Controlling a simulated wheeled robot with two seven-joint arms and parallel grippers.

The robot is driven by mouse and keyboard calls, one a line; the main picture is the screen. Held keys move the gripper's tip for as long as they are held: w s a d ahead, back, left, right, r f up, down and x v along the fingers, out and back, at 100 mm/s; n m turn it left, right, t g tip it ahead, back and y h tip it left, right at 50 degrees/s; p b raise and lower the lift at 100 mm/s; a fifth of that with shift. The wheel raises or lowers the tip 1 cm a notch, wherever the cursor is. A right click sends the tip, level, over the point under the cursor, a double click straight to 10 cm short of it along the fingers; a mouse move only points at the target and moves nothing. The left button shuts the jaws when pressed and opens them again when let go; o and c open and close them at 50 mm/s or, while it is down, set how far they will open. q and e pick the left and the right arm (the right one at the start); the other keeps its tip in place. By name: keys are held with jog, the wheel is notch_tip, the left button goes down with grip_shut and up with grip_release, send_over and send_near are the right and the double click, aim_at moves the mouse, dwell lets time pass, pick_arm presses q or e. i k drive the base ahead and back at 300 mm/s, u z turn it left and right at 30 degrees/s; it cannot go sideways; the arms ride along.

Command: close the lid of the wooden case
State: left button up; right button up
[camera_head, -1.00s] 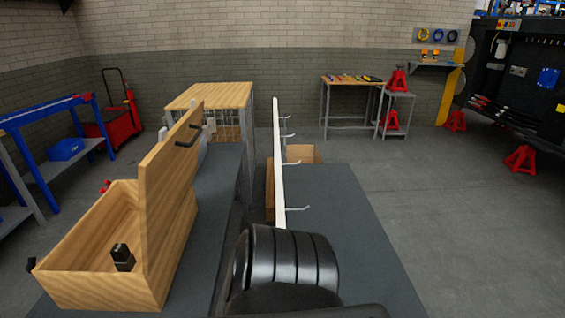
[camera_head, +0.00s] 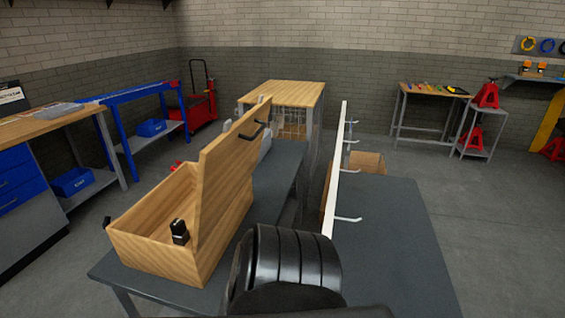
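The wooden case (camera_head: 150,256) stands on a dark grey table left of centre. Its lid (camera_head: 226,180) is open and stands up steeply on the right side of the case, with a dark handle (camera_head: 252,131) near its far top edge. Another small black piece (camera_head: 107,222) shows at the left corner. The lid hides part of the case's inside. Neither of my grippers can be made out in this view.
A white upright panel with hooks (camera_head: 337,175) divides the dark table (camera_head: 395,240); the table's right part is mostly clear. A wood-topped table (camera_head: 285,94) is beyond, and a blue workbench (camera_head: 140,93) at left.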

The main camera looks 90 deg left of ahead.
aim_at(225, 165)
jog(key=u, duration=1.95)
